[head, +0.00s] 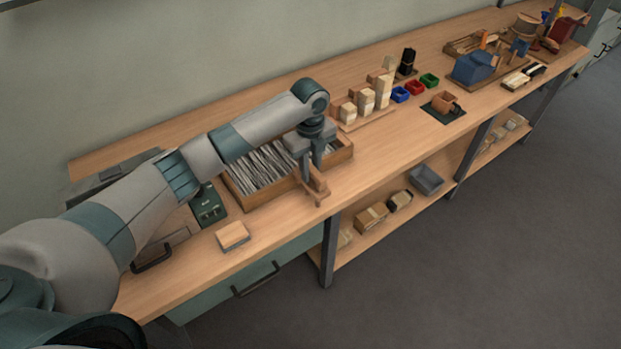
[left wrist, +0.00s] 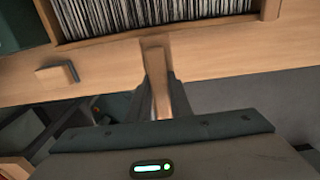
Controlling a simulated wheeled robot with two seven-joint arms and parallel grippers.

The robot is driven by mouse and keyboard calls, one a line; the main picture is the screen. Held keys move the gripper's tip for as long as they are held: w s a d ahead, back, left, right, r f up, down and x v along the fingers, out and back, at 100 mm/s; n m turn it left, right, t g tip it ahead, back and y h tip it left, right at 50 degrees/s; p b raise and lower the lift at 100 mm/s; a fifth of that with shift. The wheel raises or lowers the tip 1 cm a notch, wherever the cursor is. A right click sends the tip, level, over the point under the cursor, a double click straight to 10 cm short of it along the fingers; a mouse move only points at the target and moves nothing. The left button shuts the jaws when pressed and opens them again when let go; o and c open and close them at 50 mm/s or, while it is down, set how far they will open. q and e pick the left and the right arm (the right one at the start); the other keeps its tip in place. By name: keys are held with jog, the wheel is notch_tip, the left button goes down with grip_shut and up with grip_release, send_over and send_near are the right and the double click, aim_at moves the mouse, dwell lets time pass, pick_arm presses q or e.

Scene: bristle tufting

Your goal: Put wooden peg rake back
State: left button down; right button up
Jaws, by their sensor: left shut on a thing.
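The wooden peg rake (head: 318,189) is a brown wooden piece held in my left gripper (head: 310,172), at the front side of the wooden tray in the head view. My left gripper is shut on it. In the left wrist view the rake (left wrist: 157,75) sticks out between the dark fingers (left wrist: 160,100), over the bench's front edge. Whether it touches the bench top is hard to tell. My right gripper is in neither view.
A wooden tray (head: 245,208) of thin grey strips lies behind the gripper. A small wooden block (head: 232,236) and a dark green box (head: 208,205) stand to the left. Stepped wooden blocks (head: 366,100) stand to the right. The bench front (head: 375,160) is clear.

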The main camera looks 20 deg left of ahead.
aim_at(311, 180)
pick_arm(q)
notch_tip(311, 180, down, 3)
jog(key=shift+r+p, duration=0.2)
jog(key=shift+p, duration=0.55)
jog(key=shift+f, duration=0.6)
jog(key=shift+f, duration=0.1)
jog(key=c, duration=1.6)
grip_release()
